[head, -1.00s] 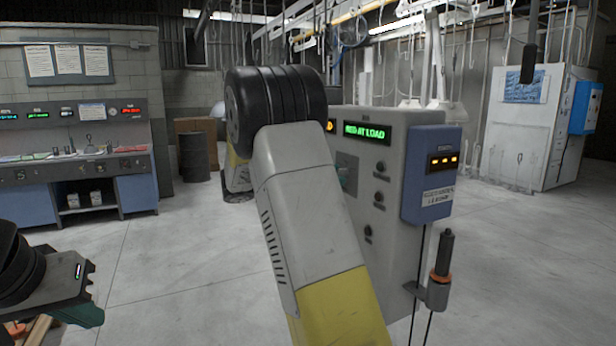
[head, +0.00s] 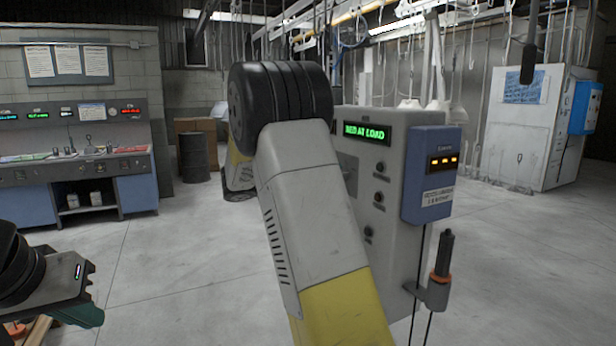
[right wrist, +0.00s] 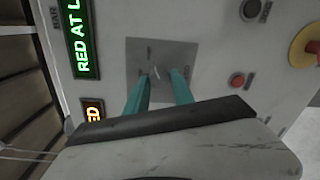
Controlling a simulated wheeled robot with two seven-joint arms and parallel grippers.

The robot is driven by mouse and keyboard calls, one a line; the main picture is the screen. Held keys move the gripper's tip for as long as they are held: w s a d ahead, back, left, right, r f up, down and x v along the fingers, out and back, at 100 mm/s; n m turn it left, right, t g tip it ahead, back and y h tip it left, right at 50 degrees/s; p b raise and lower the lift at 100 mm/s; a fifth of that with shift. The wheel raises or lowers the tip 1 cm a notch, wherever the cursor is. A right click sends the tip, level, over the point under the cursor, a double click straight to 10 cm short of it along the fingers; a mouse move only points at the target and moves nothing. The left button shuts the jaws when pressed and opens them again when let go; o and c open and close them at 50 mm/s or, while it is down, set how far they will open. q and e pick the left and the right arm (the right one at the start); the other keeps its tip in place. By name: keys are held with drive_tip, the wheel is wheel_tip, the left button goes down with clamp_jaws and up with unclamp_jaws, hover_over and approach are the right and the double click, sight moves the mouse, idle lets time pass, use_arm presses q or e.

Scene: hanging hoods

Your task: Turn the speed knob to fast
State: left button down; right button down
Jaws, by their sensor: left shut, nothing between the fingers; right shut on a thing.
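The speed knob (right wrist: 155,76) shows in the right wrist view, with a pale pointer mark, on a square grey plate (right wrist: 185,52) whose lettering is too small to read. My right gripper (right wrist: 161,80) has its two teal fingers on either side of the knob and is shut on it. In the head view the knob and the right gripper are hidden behind my right arm. The plate's edge shows on the grey control cabinet (head: 398,150). My left gripper (head: 82,312) is low at the left, away from the cabinet, shut and empty.
A green display (head: 366,132) reads "RED AT LOAD". The floor to the left is open.

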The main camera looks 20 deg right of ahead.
idle(0.4)
drive_tip(key=c, duration=1.1)
unclamp_jaws()
drive_tip(key=a, duration=0.7)
drive_tip(key=shift+s+a+r, duration=0.15)
drive_tip(key=shift+s+a, duration=0.05)
drive_tip(key=shift+a, duration=0.2)
